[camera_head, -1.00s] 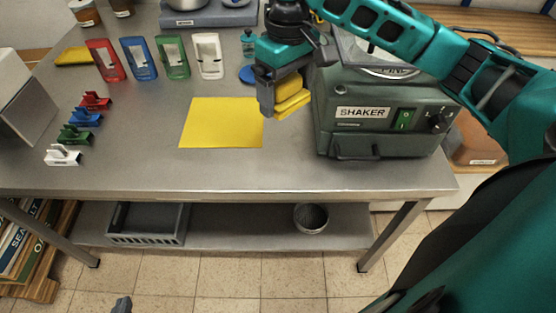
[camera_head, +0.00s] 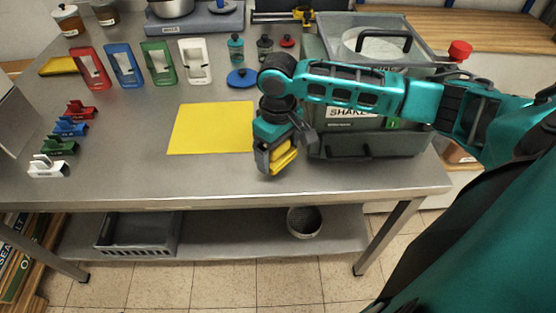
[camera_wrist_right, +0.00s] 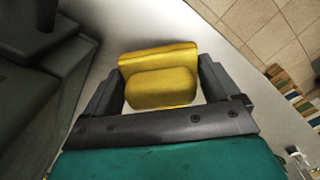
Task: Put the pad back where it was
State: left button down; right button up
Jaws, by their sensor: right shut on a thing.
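My right gripper (camera_head: 276,163) is shut on a yellow pad (camera_head: 284,157) in the head view. It holds the pad beside the front left corner of the shaker, close to the right edge of the yellow mat. In the right wrist view the pad (camera_wrist_right: 160,88), a flat plate with a raised rounded block, sits between the two fingers (camera_wrist_right: 160,95). The flat yellow mat (camera_head: 210,128) lies bare on the table. I cannot tell whether the pad touches the table. My left gripper is not in view.
The shaker (camera_head: 345,145) stands right of the gripper. Red, blue, green and white upright holders (camera_head: 195,61) stand behind the mat, and small coloured clips (camera_head: 48,166) at left. A blue disc (camera_head: 242,78) lies behind the mat. The table front (camera_head: 180,180) is clear.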

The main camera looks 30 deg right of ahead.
aim_at(278, 161)
notch_tip(278, 161, down, 4)
jog(key=shift+r, duration=0.15)
jog(key=o, duration=0.7)
jog(key=shift+o, duration=0.2)
notch_tip(278, 161, up, 12)
jog(key=shift+r+p, duration=0.1)
jog(key=shift+p, duration=0.6)
